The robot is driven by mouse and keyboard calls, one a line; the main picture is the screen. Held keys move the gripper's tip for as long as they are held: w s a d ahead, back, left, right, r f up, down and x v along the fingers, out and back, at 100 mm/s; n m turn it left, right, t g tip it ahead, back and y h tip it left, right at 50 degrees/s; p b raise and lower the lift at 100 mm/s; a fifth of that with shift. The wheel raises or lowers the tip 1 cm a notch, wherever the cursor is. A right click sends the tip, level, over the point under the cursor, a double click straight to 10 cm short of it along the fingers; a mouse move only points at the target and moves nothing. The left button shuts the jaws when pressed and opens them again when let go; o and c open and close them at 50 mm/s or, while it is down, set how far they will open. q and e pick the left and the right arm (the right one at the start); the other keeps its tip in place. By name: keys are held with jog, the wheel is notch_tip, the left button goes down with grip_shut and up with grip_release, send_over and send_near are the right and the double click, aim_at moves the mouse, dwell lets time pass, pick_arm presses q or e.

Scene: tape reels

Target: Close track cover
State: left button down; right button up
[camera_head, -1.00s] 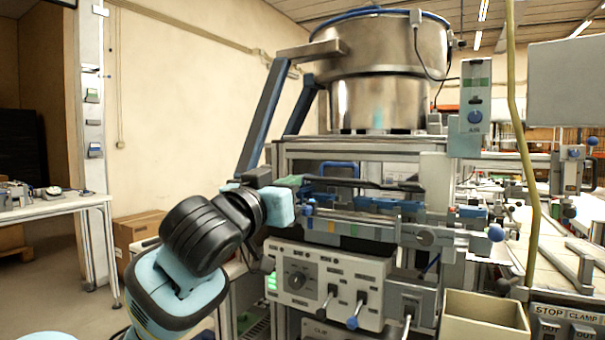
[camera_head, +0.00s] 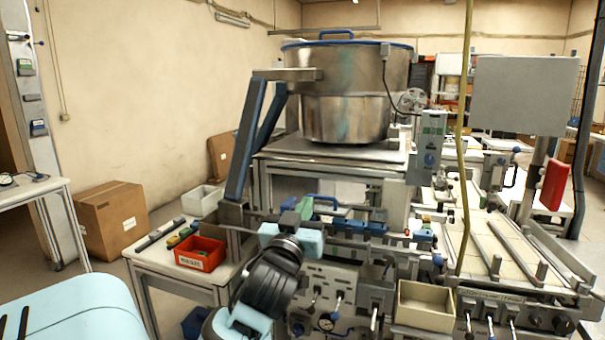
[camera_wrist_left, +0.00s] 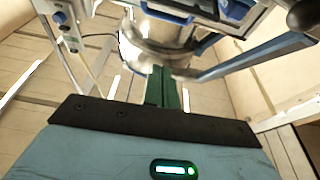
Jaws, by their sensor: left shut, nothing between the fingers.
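My left gripper (camera_head: 304,207) is at the left end of the track assembly (camera_head: 372,228), below the steel bowl. Its green fingers are shut and empty; they also show closed together in the left wrist view (camera_wrist_left: 166,88). A blue handle (camera_head: 325,199) stands just right of and behind the fingertips. A thin dark bar, which looks like the track cover (camera_head: 345,211), runs along the top of the track near it. Whether the fingers touch the bar, and how far the cover is open, I cannot tell. My right gripper is not in view.
The steel bowl (camera_head: 345,105) stands above, with a blue slanted strut (camera_head: 243,140) left of it. A control panel with levers (camera_head: 325,290) is below the track. A red bin (camera_head: 200,253) is on the left table and a beige box (camera_head: 426,306) at right.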

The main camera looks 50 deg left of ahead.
pick_arm(q)
notch_tip(320, 180, up, 4)
jog(key=f+p, duration=0.1)
send_over(318, 210)
jog(key=shift+s+d+r, duration=0.1)
jog(key=shift+s+r, duration=0.05)
jog(key=shift+r, duration=0.1)
notch_tip(318, 210, down, 3)
jog(key=shift+r, duration=0.15)
jog(key=shift+d+f, duration=0.1)
jog(key=shift+f, duration=0.7)
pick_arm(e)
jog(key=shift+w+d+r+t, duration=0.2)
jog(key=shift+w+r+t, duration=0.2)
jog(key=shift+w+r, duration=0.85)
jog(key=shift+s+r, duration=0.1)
